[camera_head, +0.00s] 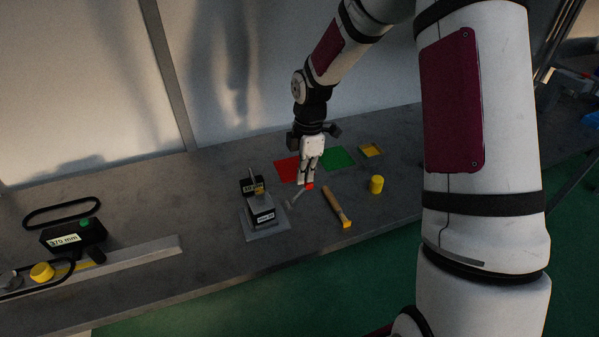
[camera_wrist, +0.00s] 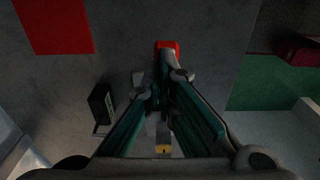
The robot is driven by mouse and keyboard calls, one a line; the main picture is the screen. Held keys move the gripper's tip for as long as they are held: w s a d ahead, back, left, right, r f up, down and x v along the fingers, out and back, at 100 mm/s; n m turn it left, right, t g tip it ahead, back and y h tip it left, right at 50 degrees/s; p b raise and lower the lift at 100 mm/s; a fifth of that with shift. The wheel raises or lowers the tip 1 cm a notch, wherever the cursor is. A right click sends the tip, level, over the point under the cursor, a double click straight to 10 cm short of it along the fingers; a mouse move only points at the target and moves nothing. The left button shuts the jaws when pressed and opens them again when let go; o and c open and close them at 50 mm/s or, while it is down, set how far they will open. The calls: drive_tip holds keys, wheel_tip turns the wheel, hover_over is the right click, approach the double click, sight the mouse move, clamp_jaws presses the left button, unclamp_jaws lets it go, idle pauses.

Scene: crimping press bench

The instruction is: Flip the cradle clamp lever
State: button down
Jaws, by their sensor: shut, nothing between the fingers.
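The cradle clamp (camera_head: 262,217) stands on a grey plate (camera_head: 268,233) on the bench, with a labelled dark block and a small post. Its lever (camera_head: 294,198) is a grey bar slanting out to the right and up to a red tip (camera_head: 309,186). My gripper (camera_head: 308,181) points down, shut and empty, with its fingertips right at the red tip. In the wrist view the red tip (camera_wrist: 167,45) shows just past the fingers. Whether they touch it I cannot tell. A black block (camera_wrist: 101,104) shows left of the fingers.
A wooden-handled tool (camera_head: 337,206) lies just right of the lever, with a yellow cylinder (camera_head: 376,184) beyond it. Behind my gripper are a red mat (camera_head: 287,168), a green mat (camera_head: 339,157) and a yellow tray (camera_head: 371,150). A rail fixture (camera_head: 130,262) lies at the left.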

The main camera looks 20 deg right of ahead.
drive_tip(key=shift+d+f+y+p, duration=0.4)
drive_tip(key=shift+d+f+y, duration=0.25)
drive_tip(key=shift+d+y, duration=0.2)
drive_tip(key=shift+d+f+y+p, duration=0.4)
drive_tip(key=shift+d+f+y, duration=0.25)
drive_tip(key=shift+d+y, duration=0.15)
drive_tip(key=shift+d+f, duration=0.1)
drive_tip(key=shift+d, duration=0.05)
